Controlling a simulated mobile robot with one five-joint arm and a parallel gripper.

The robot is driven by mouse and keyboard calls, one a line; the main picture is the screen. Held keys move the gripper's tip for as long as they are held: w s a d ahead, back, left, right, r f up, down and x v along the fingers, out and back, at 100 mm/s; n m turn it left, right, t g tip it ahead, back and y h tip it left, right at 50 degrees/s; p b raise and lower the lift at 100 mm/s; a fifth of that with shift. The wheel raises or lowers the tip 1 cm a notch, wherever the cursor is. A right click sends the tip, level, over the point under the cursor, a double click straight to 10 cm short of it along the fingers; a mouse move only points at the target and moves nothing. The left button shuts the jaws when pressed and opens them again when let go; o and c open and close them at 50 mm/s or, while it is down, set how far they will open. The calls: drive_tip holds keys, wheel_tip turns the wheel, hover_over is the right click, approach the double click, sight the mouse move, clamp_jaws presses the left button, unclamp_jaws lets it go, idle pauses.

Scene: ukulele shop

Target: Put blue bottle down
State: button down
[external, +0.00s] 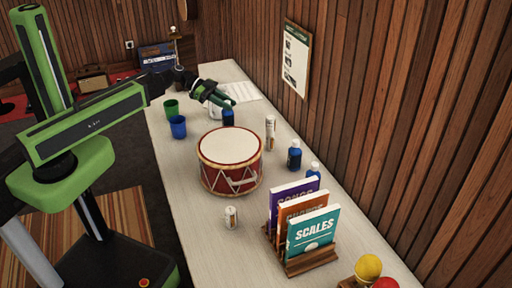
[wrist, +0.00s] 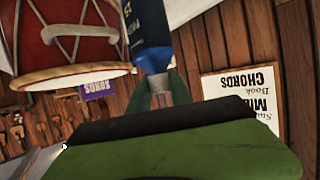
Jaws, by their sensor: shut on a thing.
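My gripper (external: 226,104) is over the far half of the long table, behind the drum. It is shut on a dark blue bottle (external: 228,117). The drum hides the foot of this bottle, so I cannot tell whether it touches the table. In the wrist view the fingers (wrist: 160,88) close on the bottle's narrow neck, and its blue labelled body (wrist: 147,22) runs out of the top of the picture. Another blue bottle (external: 294,156) stands right of the drum near the wall, with a further blue bottle (external: 313,170) partly behind the books.
The red drum (external: 231,177) stands close in front of the held bottle. A green cup (external: 171,109) and a blue cup (external: 178,127) are on the left edge. A pale bottle (external: 270,133), small can (external: 231,216) and book rack (external: 303,262) stand nearer. The table's near left is clear.

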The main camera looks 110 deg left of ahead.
drive_tip(key=shift+r+p, duration=0.75)
drive_tip(key=shift+r, duration=0.8)
wheel_tip(320, 180, up, 16)
drive_tip(key=w+p, duration=0.1)
drive_tip(key=p, duration=1.5)
drive_tip(key=w+d+f+m+g+h+b, duration=0.1)
drive_tip(key=w+d+f+m+h+b, duration=0.2)
drive_tip(key=w, duration=0.7)
drive_tip(key=w+d+f+m+h+b, duration=0.1)
drive_tip(key=w+d+f+b, duration=0.25)
drive_tip(key=w, duration=0.75)
drive_tip(key=w+d+f+m+g+h+b, duration=0.1)
drive_tip(key=w+d+f+m+h+b, duration=0.15)
drive_tip(key=w+d, duration=0.5)
drive_tip(key=w+d+f+m+g+h+b, duration=0.1)
drive_tip(key=w+d+f+b, duration=0.3)
drive_tip(key=w, duration=0.7)
drive_tip(key=w+d+f+m+g+h+b, duration=0.1)
drive_tip(key=w+d+f+m+h+b, duration=0.15)
drive_tip(key=w+d, duration=0.45)
wheel_tip(320, 180, down, 11)
drive_tip(key=w+a+n+b, duration=0.1)
drive_tip(key=b, duration=0.9)
drive_tip(key=shift+w+a+r+b, duration=0.15)
drive_tip(key=shift+a+b, duration=0.15)
drive_tip(key=shift+b, duration=0.1)
drive_tip(key=c, duration=1.2)
unclamp_jaws()
drive_tip(key=shift+r, duration=0.1)
